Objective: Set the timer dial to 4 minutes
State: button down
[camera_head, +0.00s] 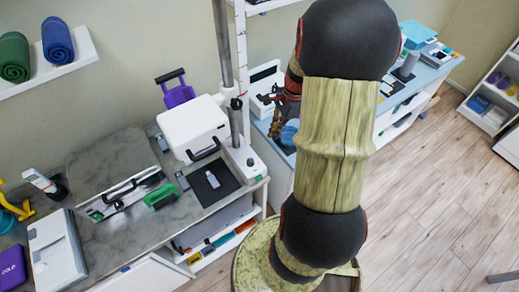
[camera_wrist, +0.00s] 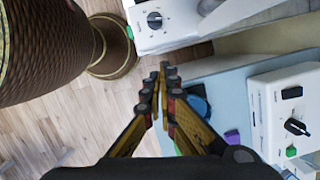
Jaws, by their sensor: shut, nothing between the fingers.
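Two white units with dials show in the wrist view; I cannot tell which is the timer. One white unit (camera_wrist: 262,112) at the right carries a black dial (camera_wrist: 297,127) with a white pointer mark, a dark switch and a green button. The other white unit (camera_wrist: 180,30) at the top carries a smaller dark dial (camera_wrist: 154,20). My gripper (camera_wrist: 163,72) is shut and empty between them, touching neither dial. In the head view my arm partly hides my gripper and a white unit (camera_head: 262,79) on the blue table. Scale marks are too small to read.
A pole rises from the white base. The light blue table (camera_wrist: 205,70) bears a blue item (camera_wrist: 197,103) and a purple item (camera_wrist: 232,137). Wooden floor at right is open.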

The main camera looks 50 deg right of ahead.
jog(key=b, duration=0.2)
send_near(256, 159)
notch_tip(256, 159, down, 6)
jog(key=s+d, duration=0.2)
jog(key=shift+w+a+r, duration=0.15)
jog(key=shift+w+a, duration=0.35)
jog(key=shift+a, duration=0.35)
jog(key=shift+w+a+r, duration=0.2)
jog(key=shift+w+a, duration=0.3)
jog(key=shift+a, duration=0.35)
jog(key=shift+w+a+r+n+p, duration=0.15)
jog(key=shift+w+a+n+p, duration=0.2)
jog(key=shift+n+p, duration=0.25)
jog(key=shift+w+p, duration=0.15)
jog(key=shift+p, duration=0.15)
